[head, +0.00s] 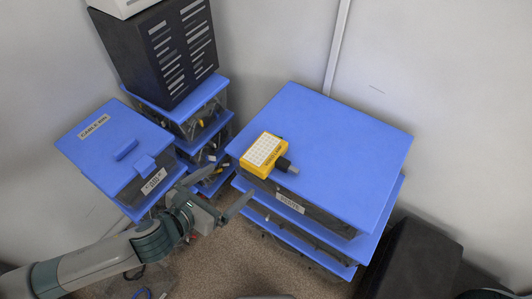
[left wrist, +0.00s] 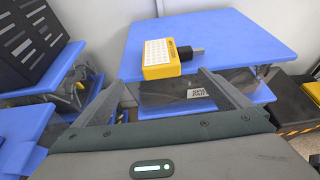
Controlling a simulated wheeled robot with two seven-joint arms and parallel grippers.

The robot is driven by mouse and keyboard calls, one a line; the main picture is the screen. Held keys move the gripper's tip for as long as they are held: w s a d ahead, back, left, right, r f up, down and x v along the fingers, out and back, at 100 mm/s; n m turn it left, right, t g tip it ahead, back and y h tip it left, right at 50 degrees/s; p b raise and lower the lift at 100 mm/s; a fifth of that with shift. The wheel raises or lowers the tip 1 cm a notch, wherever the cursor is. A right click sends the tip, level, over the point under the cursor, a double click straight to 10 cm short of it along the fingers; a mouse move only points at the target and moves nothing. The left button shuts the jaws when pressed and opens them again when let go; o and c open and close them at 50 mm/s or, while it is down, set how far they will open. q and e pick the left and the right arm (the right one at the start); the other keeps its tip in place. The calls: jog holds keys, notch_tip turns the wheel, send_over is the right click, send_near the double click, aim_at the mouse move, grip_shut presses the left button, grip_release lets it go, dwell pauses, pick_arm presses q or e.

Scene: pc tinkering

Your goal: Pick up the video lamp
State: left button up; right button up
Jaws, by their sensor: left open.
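The video lamp (head: 264,156) is a yellow block with a white panel of small squares and a dark stub at its right end. It lies on the blue lid (head: 335,150) of the right-hand bin stack, near the front left edge. It also shows in the left wrist view (left wrist: 160,56), beyond the fingers. My left gripper (head: 232,192) is open and empty, in front of and below the lamp in the head view, apart from it. In the left wrist view its two fingers (left wrist: 158,95) are spread wide with nothing between them. My right gripper is not in view.
A shorter blue-lidded bin (head: 105,165) stands at the left. Behind it a black slotted case (head: 165,52) sits on another bin stack. A dark object (head: 410,262) stands at the lower right. Bare carpet (head: 225,262) lies between the stacks. Walls close off the back.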

pick_arm(q)
jog(key=p, duration=0.1)
send_near(254, 162)
jog(key=x, duration=0.4)
jog(key=shift+p+x, duration=0.55)
jog(key=shift+x, duration=0.25)
jog(key=shift+p+x, duration=0.4)
jog(key=shift+x, duration=1.4)
jog(key=shift+s+f, duration=0.1)
jog(key=shift+f, duration=0.05)
jog(key=c, duration=1.3)
jog(key=shift+c, duration=0.6)
